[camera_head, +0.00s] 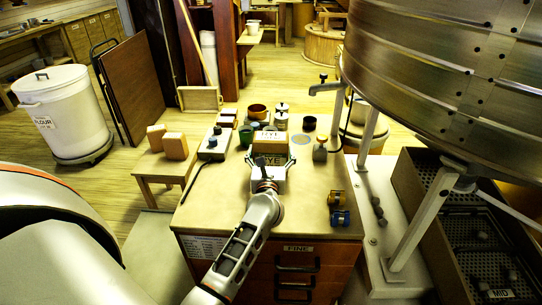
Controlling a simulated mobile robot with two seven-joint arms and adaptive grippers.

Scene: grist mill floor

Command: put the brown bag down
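The brown bag (271,146) is a small block-shaped bag over the far half of the worktop (225,207). Lettering that seems to read RYE shows just below its top part. My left gripper (267,162) is at the near side of the bag, with a finger on either side of it, and looks shut on it. The gripper hides the bag's lower part, so I cannot tell whether the bag touches the worktop. My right gripper is not in view.
Cups, tins and a scale (213,144) crowd the worktop's far part. Two tan blocks (175,146) stand on a stool (150,165). A large metal drum (440,70) overhangs the right.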

